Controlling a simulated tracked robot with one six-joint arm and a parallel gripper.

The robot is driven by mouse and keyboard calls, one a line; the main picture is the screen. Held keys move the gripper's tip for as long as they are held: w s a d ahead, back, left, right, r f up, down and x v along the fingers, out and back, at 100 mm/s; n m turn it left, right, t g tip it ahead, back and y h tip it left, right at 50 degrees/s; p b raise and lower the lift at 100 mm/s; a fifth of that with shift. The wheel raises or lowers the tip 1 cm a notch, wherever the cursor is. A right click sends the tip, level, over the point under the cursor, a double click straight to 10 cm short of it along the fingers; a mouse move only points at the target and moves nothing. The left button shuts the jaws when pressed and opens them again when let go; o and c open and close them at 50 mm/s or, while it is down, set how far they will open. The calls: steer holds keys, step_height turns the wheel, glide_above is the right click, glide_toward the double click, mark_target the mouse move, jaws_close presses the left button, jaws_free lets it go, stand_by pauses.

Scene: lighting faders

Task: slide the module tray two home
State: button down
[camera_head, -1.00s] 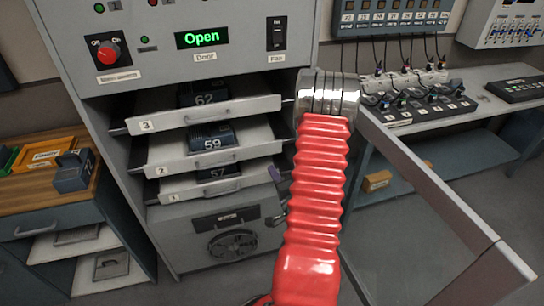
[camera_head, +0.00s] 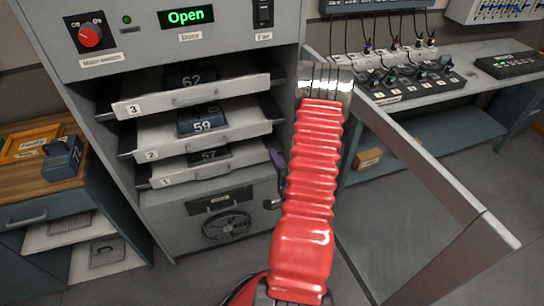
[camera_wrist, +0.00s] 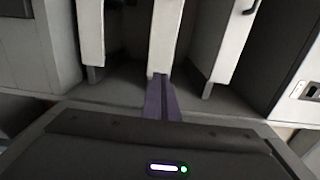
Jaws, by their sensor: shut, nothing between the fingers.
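Tray two (camera_head: 235,134), a pale tray with a "2" label, sticks out of the open cabinet between trays three and one. It carries a dark module (camera_head: 201,121) marked 59. My gripper (camera_wrist: 162,78) shows purple fingers held together in the wrist view, with nothing between them. Their tips are at the end of the middle pale tray (camera_wrist: 166,38); I cannot tell whether they touch it. In the head view, part of my gripper shows beside the red arm, just right of the trays; the rest is hidden.
Tray three (camera_head: 225,92), with module 62, sticks out above; tray one (camera_head: 232,161), with module 57, sits below. The open cabinet door (camera_head: 430,185) stands to the right of my arm. A wooden-topped bench (camera_head: 25,182) is at left.

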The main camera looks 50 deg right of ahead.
mark_target(261, 129)
steer(key=x, duration=1.2)
steer(key=shift+x, duration=1.2)
steer(key=shift+w+d+r, duration=0.15)
steer(key=shift+w+d, duration=0.05)
steer(key=shift+d, duration=0.1)
steer(key=shift+s+a, duration=0.3)
steer(key=v, duration=1.4)
steer(key=shift+f, duration=0.25)
steer(key=shift+w, duration=0.1)
